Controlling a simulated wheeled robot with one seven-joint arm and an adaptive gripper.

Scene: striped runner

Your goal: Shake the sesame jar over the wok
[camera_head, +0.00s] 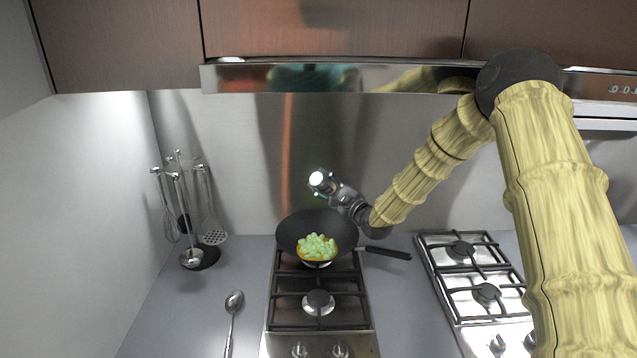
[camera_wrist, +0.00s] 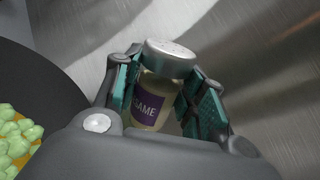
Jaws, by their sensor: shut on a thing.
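The sesame jar (camera_wrist: 152,92) is a small clear jar with a purple label and a perforated silver lid. My gripper (camera_wrist: 160,98) is shut on it, with a teal-padded finger on each side. In the head view, my gripper (camera_head: 335,189) holds the jar (camera_head: 317,179) tilted, its pale lid facing the camera, above the back part of the wok. The black wok (camera_head: 290,229) sits on the left hob's rear burner, handle pointing right. Pale green chunks (camera_head: 317,247) lie in it, with something orange around them. I cannot tell whether any seeds are falling.
A utensil rack (camera_head: 185,215) stands at the left. A spoon (camera_head: 233,305) lies on the counter left of the hob (camera_head: 320,318). A second hob (camera_head: 470,270) is at the right.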

